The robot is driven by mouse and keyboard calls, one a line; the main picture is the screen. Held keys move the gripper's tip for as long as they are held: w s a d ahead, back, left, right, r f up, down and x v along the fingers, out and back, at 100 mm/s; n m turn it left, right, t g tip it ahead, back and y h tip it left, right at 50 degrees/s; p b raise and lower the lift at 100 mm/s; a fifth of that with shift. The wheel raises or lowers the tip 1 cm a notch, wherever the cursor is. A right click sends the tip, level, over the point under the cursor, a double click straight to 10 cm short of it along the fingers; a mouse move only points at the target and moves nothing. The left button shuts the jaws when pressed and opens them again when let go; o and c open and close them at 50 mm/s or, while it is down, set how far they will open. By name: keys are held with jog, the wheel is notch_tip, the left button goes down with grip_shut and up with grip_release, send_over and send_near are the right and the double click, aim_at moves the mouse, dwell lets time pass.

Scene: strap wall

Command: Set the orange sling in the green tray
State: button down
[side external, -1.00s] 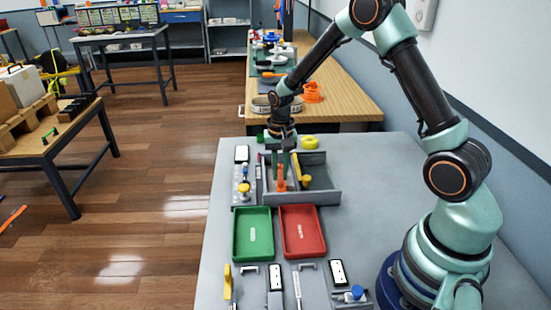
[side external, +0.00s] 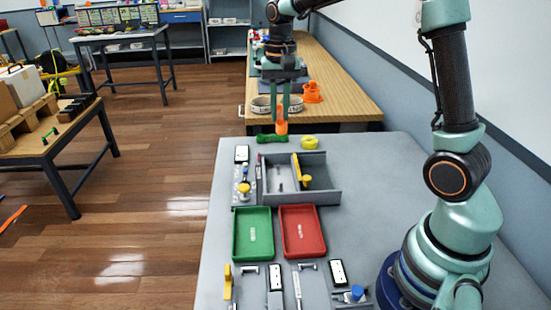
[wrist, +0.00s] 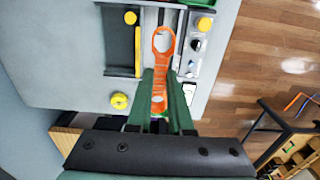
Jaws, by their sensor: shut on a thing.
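The orange sling (side external: 281,127) is a slim strap with a loop at each end. My gripper (side external: 280,115) is shut on it and holds it up above the far edge of the grey table. In the wrist view the sling (wrist: 158,66) lies between the two green fingers (wrist: 161,90), its larger loop pointing away from the palm. The green tray (side external: 262,247) stands on the table nearer the camera, left of the red tray, and looks empty apart from a pale label on its floor. A green edge shows at the top of the wrist view.
A grey divided bin (side external: 325,190) with a yellow-handled tool (side external: 306,181) stands between my gripper and the trays. The red tray (side external: 317,242) adjoins the green one. A yellow ring (side external: 309,142) and a green item (side external: 268,139) lie at the far edge. Several tools lie in front.

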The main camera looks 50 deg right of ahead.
jog(key=s+a+f, duration=0.3)
jog(key=a+f, duration=0.4)
jog(key=a, duration=0.2)
jog(key=s+a+f, duration=0.4)
jog(key=a+f, duration=0.2)
jog(key=a, duration=0.2)
jog(key=shift+w+a+f, duration=0.1)
jog(key=shift+w+f, duration=0.05)
jog(key=shift+f, duration=1.3)
jog(key=shift+w+f, duration=0.15)
jog(key=shift+f, duration=1.3)
jog(key=shift+f, duration=0.2)
jog(key=c, duration=0.7)
grip_release()
jog(key=shift+c, duration=0.2)
jog(key=shift+o, duration=0.3)
jog(key=o, duration=0.3)
jog(key=shift+o, duration=0.2)
